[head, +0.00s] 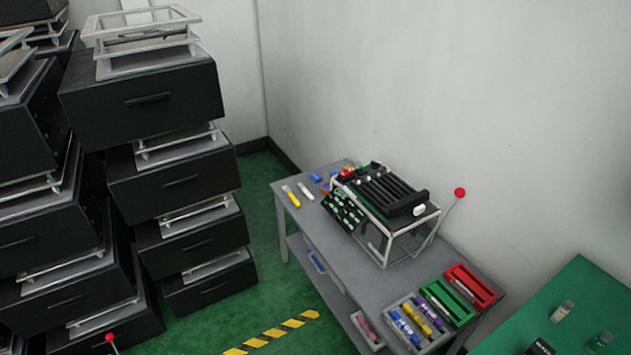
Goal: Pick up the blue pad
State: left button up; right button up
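Small blue pieces lie at the far end of the grey table (345,262). One flat blue piece (316,178) sits near the far edge, and it may be the blue pad; it is too small to tell for sure. Another blue item (317,261) lies on the table's lower shelf. Neither of my grippers is in view.
A white-framed fixture with black bars (385,190) stands on the table beside a red-knobbed lever (459,193). Green (447,303) and red (470,287) trays stand at the near end. Black drawer stacks (150,100) fill the left. Green floor lies between, with a striped strip (270,335).

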aim_at(314, 177)
jog(key=u, duration=2.9)
jog(key=l+z, duration=0.1)
jog(key=z, duration=2.8)
jog(key=i+j+u, duration=0.25)
jog(key=i+j, duration=1.15)
jog(key=i, duration=0.1)
